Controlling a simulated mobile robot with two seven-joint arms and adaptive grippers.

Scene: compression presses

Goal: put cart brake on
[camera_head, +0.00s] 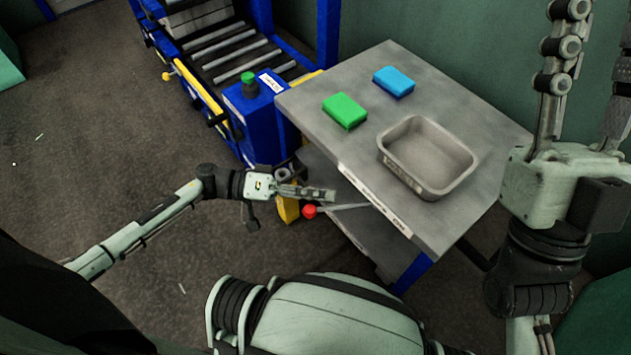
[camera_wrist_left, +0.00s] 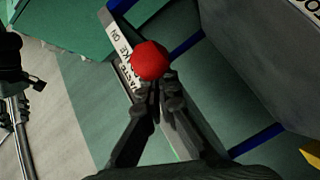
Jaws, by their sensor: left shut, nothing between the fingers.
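The cart (camera_head: 450,105) has a grey top and stands right of centre in the head view. Its brake lever (camera_head: 343,207) is a thin rod under the near edge, ending in a red knob (camera_head: 310,211). My left gripper (camera_head: 333,194) is shut and empty, close to the knob and slightly above it in the picture. In the left wrist view the red knob (camera_wrist_left: 150,60) appears just beyond the shut fingertips (camera_wrist_left: 158,88); I cannot tell whether they touch. A label plate (camera_wrist_left: 122,50) behind it partly reads "KE ON". My right gripper (camera_head: 598,35) is raised at the right, fingers apart.
A green block (camera_head: 345,110), a blue block (camera_head: 394,82) and an empty grey bin (camera_head: 432,143) rest on the cart top. A blue roller station (camera_head: 262,118) with a green button (camera_head: 248,78) stands beside the cart. The floor at left (camera_head: 90,130) is clear.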

